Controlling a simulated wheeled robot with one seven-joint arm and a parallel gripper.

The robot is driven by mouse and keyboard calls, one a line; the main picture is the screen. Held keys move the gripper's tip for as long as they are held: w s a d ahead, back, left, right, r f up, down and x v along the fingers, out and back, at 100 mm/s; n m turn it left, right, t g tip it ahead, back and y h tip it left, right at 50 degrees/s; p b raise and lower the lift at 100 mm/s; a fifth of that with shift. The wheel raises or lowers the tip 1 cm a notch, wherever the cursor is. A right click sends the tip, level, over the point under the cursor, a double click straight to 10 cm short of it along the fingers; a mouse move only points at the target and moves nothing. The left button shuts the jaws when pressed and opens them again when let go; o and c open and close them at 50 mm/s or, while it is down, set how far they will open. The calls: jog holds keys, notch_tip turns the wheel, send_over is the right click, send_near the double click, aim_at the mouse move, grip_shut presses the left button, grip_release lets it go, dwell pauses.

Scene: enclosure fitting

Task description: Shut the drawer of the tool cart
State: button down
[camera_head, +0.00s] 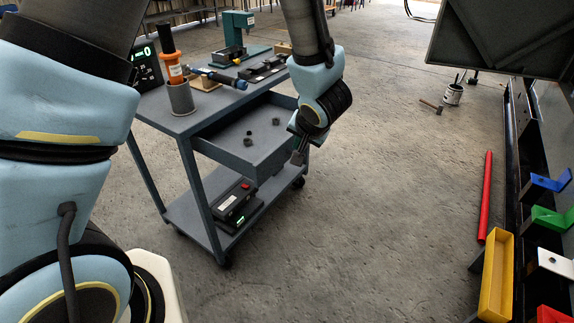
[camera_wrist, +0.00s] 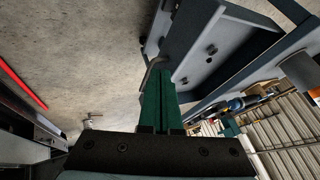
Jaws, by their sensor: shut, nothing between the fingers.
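The grey-blue tool cart (camera_head: 188,118) stands left of centre in the head view. Its drawer (camera_head: 255,158) is pulled out toward the right, and several small dark parts lie in it. The drawer also shows at the upper right of the wrist view (camera_wrist: 185,28). My gripper (camera_head: 298,157) is shut and empty, pointing down just outside the drawer's front right end. In the wrist view its green fingers (camera_wrist: 160,90) lie together close beside the drawer's outer face. I cannot tell whether they touch it.
The cart top holds an orange-handled tool in a grey cup (camera_head: 181,97), a green press (camera_head: 239,30) and other tools. A black box (camera_head: 235,205) sits on the lower shelf. Open floor lies right of the cart. A red bar (camera_head: 485,195) and yellow bin (camera_head: 496,275) are at far right.

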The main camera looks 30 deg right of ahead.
jog(key=s, duration=0.3)
send_near(281, 161)
notch_tip(281, 161, down, 4)
jog(key=w+d, duration=0.2)
jog(key=shift+w+a+m+y, duration=0.3)
jog(key=shift+w+a, duration=0.1)
jog(key=shift+w, duration=0.15)
jog(key=w+a, duration=0.3)
jog(key=w, duration=0.4)
jog(key=w+a, duration=0.4)
jog(key=w, duration=0.2)
jog(key=w+a, duration=0.4)
jog(key=w, duration=0.3)
jog(key=shift+w+a+f+b, duration=0.1)
jog(key=shift+w+b, duration=0.25)
jog(key=shift+b, duration=0.05)
jog(key=shift+w+a, duration=0.4)
jog(key=shift+w, duration=0.2)
